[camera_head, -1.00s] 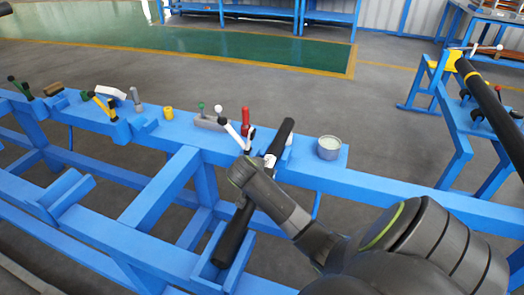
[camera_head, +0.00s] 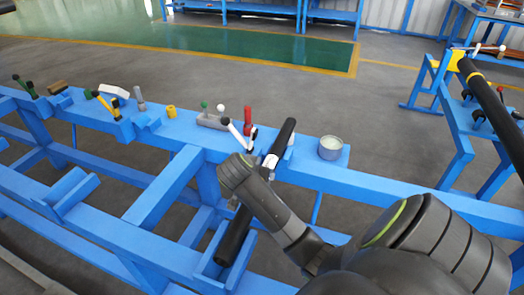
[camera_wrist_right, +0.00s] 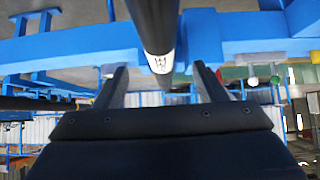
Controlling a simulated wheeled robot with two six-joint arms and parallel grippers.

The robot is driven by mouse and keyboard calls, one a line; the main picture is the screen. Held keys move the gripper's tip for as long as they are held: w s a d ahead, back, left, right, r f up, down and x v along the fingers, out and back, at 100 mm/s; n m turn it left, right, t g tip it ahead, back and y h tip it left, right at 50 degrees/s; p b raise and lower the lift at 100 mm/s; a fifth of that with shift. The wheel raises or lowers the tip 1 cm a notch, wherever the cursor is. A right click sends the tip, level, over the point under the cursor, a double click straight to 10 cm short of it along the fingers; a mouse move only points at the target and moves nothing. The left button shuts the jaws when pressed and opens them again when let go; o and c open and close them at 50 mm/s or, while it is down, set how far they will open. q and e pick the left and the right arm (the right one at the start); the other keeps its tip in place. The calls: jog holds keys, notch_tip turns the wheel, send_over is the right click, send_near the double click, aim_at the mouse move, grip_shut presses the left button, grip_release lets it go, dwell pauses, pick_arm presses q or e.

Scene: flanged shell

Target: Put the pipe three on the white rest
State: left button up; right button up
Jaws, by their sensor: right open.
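A long black pipe (camera_head: 234,238) lies slanted across the blue frame (camera_head: 330,178), its near end in a blue cradle (camera_head: 212,268). A pale label shows on its middle (camera_head: 270,162). My right gripper (camera_wrist_right: 160,88) is open. In the head view my right wrist covers part of the pipe, and the fingers are mostly hidden. I cannot tell which piece is the white rest. My left gripper is out of view.
A grey round tin (camera_head: 330,148) stands right of the pipe. A red-handled clamp (camera_head: 248,118) and a white-handled lever (camera_head: 236,134) stand close on its left. Another black pipe (camera_head: 494,106) lies on a separate blue stand at right.

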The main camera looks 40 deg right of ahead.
jog(key=shift+v, duration=2.3)
